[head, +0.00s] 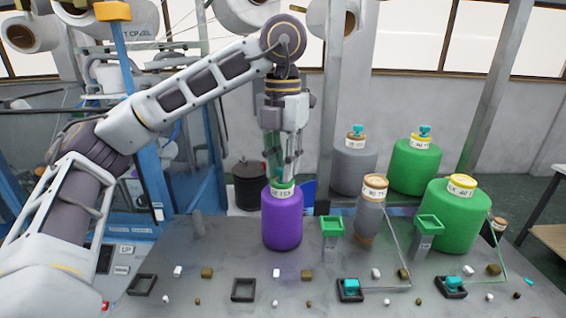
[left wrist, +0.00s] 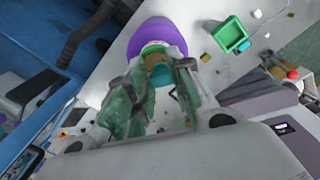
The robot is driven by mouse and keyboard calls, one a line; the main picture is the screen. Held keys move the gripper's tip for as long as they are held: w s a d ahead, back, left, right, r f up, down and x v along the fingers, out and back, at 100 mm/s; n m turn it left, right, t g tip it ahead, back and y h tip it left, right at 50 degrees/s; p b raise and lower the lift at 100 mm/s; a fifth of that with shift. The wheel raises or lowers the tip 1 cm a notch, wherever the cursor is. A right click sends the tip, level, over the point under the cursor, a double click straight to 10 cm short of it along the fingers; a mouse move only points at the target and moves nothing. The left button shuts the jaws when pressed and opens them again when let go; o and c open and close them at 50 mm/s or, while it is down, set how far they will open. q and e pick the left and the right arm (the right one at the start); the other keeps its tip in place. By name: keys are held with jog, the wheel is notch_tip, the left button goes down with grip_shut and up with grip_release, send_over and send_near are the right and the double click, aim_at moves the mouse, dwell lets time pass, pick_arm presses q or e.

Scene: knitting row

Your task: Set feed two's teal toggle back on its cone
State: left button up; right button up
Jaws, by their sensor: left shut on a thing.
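Teal toggles lie in two dark square trays, one toggle at centre right (head: 351,285) and one further right (head: 454,282). Teal pieces also sit atop the grey cone (head: 354,171) and green cone (head: 415,167) at the back. My right gripper is not in view.
A slim grey cone (head: 370,212) and a large green cone (head: 453,216) stand right of the purple one. Green-topped stands (head: 333,226) (head: 429,224) are nearby. Thin threads run over the right side. Two left trays (head: 142,284) (head: 243,290) look empty; small blocks dot the front.

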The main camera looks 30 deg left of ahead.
pick_arm(q)
jog(key=shift+f, duration=0.25)
jog(key=shift+c, duration=0.2)
dwell(0.5)
jog(key=o, duration=0.8)
jog(key=shift+c, duration=0.2)
jog(key=shift+r, duration=0.15)
jog(key=shift+r, duration=0.1)
notch_tip(320, 180, up, 12)
jog(key=shift+f, duration=0.2)
dwell(1.0)
dwell(0.7)
